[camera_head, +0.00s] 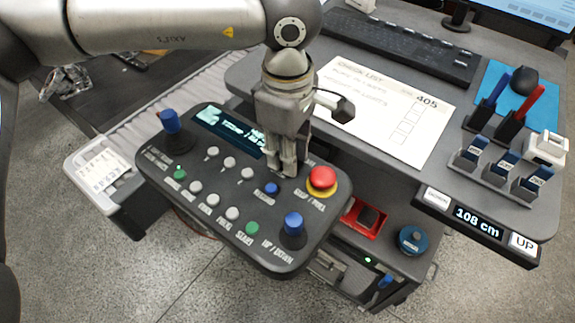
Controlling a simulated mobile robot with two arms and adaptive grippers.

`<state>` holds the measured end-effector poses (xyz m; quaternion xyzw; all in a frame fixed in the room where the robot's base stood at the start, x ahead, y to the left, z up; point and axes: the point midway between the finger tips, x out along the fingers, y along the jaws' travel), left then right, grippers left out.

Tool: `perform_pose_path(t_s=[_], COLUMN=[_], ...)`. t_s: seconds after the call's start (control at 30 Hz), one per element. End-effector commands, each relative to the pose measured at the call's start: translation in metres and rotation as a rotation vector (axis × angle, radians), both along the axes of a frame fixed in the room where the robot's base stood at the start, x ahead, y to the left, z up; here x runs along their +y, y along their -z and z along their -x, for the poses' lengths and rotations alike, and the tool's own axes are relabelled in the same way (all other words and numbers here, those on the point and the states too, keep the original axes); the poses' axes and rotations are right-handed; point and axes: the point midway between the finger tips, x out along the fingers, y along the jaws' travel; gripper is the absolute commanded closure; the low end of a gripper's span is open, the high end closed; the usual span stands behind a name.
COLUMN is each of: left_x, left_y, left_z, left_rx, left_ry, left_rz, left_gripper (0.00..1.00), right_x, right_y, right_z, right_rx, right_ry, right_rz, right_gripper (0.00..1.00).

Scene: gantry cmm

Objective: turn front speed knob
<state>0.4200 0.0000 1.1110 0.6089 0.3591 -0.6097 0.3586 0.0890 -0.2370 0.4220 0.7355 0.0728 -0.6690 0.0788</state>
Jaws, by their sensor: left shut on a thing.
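The dark control panel (205,243) sits tilted in the middle of the view, with a lit screen, several small buttons and two blue-topped joysticks. My left gripper (287,168) points down onto the panel's upper right part, between the screen and the red stop button (322,178). Its fingers are closed together low at the panel surface, around the place of the speed knob. The front speed knob is hidden by the fingers, so its angle cannot be seen. My right gripper is not in view.
The red stop button is just right of the fingers, and a blue button (271,188) is just below-left of them. One joystick (293,226) stands near the front edge. A desk with a checklist sheet (385,105), keyboard (400,45) and mouse (524,79) lies behind.

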Motion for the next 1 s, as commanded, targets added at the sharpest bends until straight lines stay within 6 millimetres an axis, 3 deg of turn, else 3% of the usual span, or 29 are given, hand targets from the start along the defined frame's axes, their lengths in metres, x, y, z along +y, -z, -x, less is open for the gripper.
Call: perform_pose_path(t_s=[0.03,0.1,0.4,1.0], left_x=[-0.001,-0.001,-0.001,-0.001], left_y=[0.008,0.008,0.004,-0.001], left_z=[-0.001,0.000,0.000,-0.001], left_rx=[-0.003,-0.002,-0.001,-0.002], left_ry=[-0.043,-0.105,-0.324,-0.469], left_rz=[0.003,0.003,0.001,0.002], left_gripper=[1.00,1.00,1.00,1.00], right_x=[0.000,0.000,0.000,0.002], right_y=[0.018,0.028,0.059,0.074], right_z=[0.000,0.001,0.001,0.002], right_rx=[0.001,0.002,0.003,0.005], right_ry=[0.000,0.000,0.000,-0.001], right_rz=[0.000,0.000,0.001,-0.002], right_gripper=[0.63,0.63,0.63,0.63])
